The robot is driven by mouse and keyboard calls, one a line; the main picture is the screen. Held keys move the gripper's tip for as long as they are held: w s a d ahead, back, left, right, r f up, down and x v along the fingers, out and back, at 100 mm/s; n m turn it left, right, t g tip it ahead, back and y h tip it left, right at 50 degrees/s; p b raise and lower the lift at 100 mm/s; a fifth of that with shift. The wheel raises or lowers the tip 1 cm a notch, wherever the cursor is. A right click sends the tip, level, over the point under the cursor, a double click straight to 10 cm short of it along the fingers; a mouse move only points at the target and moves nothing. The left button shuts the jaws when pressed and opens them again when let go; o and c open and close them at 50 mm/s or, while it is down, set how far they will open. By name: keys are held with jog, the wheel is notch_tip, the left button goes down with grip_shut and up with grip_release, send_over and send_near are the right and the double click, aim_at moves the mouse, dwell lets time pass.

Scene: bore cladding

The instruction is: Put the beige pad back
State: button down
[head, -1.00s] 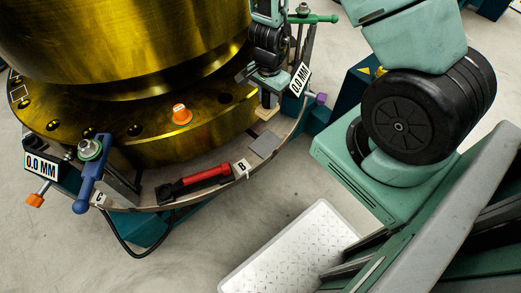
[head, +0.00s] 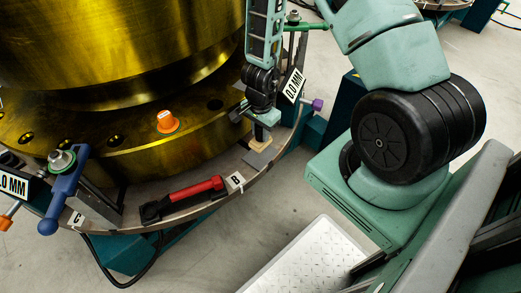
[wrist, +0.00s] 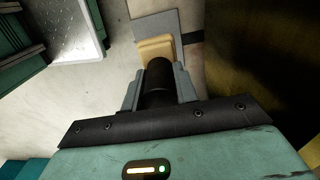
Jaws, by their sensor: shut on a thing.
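The beige pad (head: 258,146) hangs below my gripper (head: 258,114), close to a grey square plate (head: 257,160) on the ring's ledge. In the wrist view my gripper (wrist: 158,98) is shut on a black round grip (wrist: 158,80), with the beige pad (wrist: 155,47) at its far end. The pad partly overlaps the grey square (wrist: 160,22) in that view. I cannot tell whether the pad touches the plate.
A red-and-black tool (head: 185,198) lies on the ledge near label B (head: 236,181). An orange cap (head: 167,121) sits on the gold flange. The white tray (head: 310,260) is empty.

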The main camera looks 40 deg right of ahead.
aim_at(261, 144)
jog(key=shift+f+b, duration=0.85)
jog(key=shift+f, duration=1.95)
jog(key=shift+f, duration=0.2)
jog(key=c, duration=1.1)
grip_release()
jog(key=shift+b, duration=0.4)
